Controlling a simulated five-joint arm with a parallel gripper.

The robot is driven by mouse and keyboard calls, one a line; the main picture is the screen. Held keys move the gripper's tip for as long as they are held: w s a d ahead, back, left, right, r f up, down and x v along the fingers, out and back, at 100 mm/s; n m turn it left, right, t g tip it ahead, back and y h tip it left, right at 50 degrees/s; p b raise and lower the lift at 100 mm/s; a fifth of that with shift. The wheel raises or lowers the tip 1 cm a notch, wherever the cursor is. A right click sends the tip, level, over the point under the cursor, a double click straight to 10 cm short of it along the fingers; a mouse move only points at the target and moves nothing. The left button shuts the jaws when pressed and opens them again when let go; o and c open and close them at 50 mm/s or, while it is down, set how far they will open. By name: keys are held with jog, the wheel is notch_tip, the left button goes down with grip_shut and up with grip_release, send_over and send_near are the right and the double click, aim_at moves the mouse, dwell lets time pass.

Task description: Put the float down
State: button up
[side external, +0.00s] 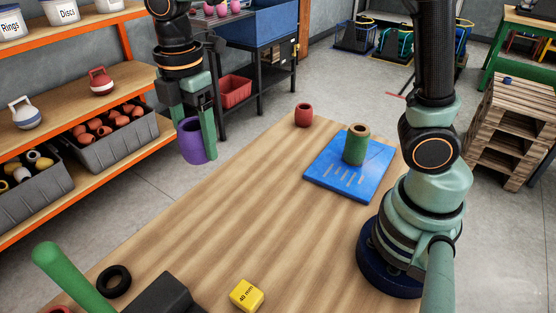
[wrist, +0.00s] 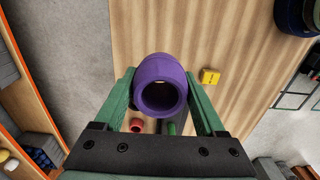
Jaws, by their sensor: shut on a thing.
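The float is a purple, barrel-shaped piece with a hole through it (side external: 192,141). In the side view it hangs upright between the green fingers of my gripper (side external: 197,128), by the table's left edge. In the wrist view the float (wrist: 160,68) fills the gap between the two fingers of my gripper (wrist: 161,88), with its open end toward the camera. My gripper is shut on it. The wooden table (side external: 215,215) lies to its right; its height above the table is hard to judge.
On the table are a blue board (side external: 322,178) bearing a green float (side external: 355,149), a red float (side external: 303,115), a yellow 40 mm block (side external: 246,295) and a black ring (side external: 114,281). An orange-edged shelf (side external: 138,137) stands at left. The table's middle is clear.

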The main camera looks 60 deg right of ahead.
aim_at(214, 230)
jog(key=f, duration=1.3)
jog(key=a+f, duration=0.1)
jog(key=f, duration=0.6)
jog(key=shift+s, duration=0.15)
jog(key=shift+f, duration=0.15)
jog(key=o, duration=1.3)
